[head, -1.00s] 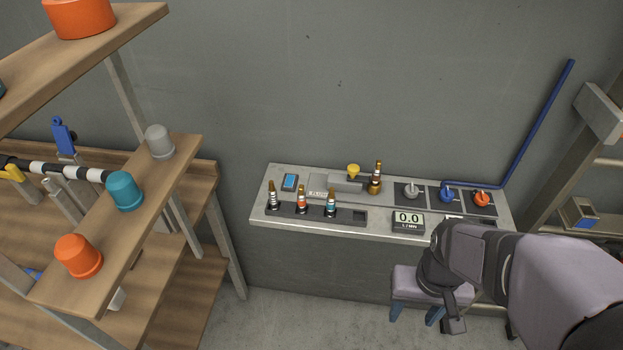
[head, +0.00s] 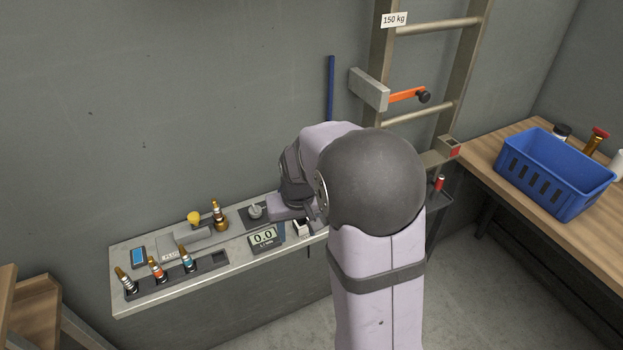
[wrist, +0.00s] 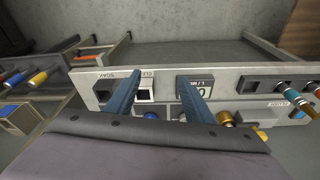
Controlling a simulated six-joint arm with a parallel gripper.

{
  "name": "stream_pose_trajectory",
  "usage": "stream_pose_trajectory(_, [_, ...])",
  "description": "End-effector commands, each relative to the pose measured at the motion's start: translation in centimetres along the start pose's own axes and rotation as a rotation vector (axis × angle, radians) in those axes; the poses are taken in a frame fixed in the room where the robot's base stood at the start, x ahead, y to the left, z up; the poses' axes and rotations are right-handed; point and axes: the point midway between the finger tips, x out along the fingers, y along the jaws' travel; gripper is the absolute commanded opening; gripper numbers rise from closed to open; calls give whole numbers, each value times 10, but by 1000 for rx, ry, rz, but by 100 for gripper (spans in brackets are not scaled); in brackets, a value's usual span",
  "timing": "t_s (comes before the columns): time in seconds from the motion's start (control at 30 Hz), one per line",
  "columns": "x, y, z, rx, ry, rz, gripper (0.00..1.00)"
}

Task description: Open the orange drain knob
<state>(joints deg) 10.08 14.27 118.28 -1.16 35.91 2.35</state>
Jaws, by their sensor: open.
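The orange drain knob is not visible now; in the head view my arm covers the right end of the bench where it stood earlier. A grey knob (head: 255,211) on its dark plate shows just left of my gripper. The fingers reach over the bench's front edge, near the flow display (wrist: 195,86). A small blue piece (wrist: 150,115), perhaps the blue knob, shows at the gripper body's edge. In the head view my fingertips are hidden.
The bench (head: 150,298) carries a display (head: 264,236), a brass fitting (head: 220,220), a yellow knob (head: 194,217) and several nozzles in a rack. A ladder (head: 383,40) with an orange lever (head: 406,95) stands behind right. A blue crate (head: 555,185) sits on the wooden table.

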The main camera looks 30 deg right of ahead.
Motion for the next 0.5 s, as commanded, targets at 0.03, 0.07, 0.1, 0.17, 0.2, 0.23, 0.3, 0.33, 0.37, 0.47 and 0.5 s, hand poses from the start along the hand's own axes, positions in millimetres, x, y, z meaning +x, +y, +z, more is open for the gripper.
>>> stream_pose_trajectory(0.03, [-5,13,-28,32,24,7,48])
stream_pose_trajectory(0.07, [-5,19,-42,48,41,11,48])
stream_pose_trajectory(0.1, [-5,29,-60,69,63,16,48])
stream_pose_trajectory(0.17, [-4,42,-84,98,93,24,48])
stream_pose_trajectory(0.2, [-3,51,-98,115,110,28,48])
stream_pose_trajectory(0.23, [-2,57,-107,127,122,32,48])
stream_pose_trajectory(0.3, [0,69,-125,150,149,38,48])
stream_pose_trajectory(0.33, [0,74,-131,158,157,41,48])
stream_pose_trajectory(0.37, [1,78,-136,165,165,43,48])
stream_pose_trajectory(0.47, [3,87,-147,179,181,48,48])
stream_pose_trajectory(0.5, [3,89,-149,182,186,49,48])
